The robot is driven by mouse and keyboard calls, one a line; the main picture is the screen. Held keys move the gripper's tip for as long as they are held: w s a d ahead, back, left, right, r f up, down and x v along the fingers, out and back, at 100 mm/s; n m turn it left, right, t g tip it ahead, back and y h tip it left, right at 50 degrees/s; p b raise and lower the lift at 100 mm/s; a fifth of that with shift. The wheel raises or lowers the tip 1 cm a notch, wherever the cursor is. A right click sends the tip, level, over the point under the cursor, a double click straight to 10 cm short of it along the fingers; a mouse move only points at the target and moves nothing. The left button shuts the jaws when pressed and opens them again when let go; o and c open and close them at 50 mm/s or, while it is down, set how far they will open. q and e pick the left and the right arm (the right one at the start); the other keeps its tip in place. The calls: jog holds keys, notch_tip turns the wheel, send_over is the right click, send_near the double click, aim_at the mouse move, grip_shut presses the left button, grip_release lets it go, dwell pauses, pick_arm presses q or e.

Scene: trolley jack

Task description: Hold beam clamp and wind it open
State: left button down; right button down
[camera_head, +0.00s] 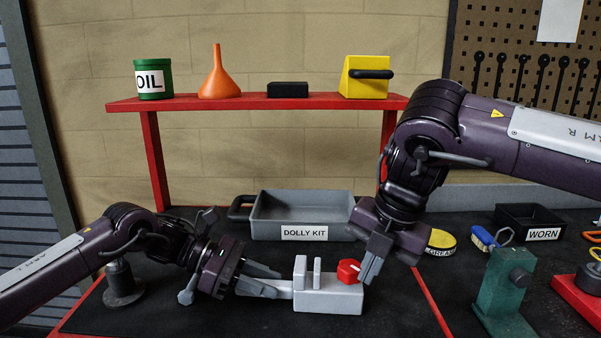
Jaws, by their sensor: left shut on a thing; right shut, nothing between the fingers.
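The beam clamp (328,296) is a light grey block on the dark bench top, with two upright jaws and a narrow gap between them. A red faceted knob (348,271) sits on its right end. My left gripper (279,283) comes in from the left and is shut on the clamp's narrow grey left end, partly hidden by the fingers. My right gripper (370,268) points down just right of the knob, shut and empty. Its fingertips overlap the knob's right edge in the view; I cannot tell whether they touch it.
A grey DOLLY KIT tray (300,207) stands behind the clamp. A yellow GREASE tin (441,240), a green fixture (506,285) and a black WORN tray (530,216) stand to the right. A red shelf (250,103) holds several items. A dark round-based post (122,284) stands left.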

jog(key=shift+w+d, duration=0.1)
jog(key=shift+w, duration=0.15)
dwell(0.3)
jog(key=shift+w+d, duration=0.4)
jog(key=shift+w, duration=0.35)
jog(key=shift+w, duration=0.25)
jog(key=shift+d, duration=0.25)
jog(key=a+v, duration=0.1)
jog(key=v, duration=0.4)
jog(key=shift+w+d+r, duration=0.2)
jog(key=shift+r, duration=0.35)
dwell(0.3)
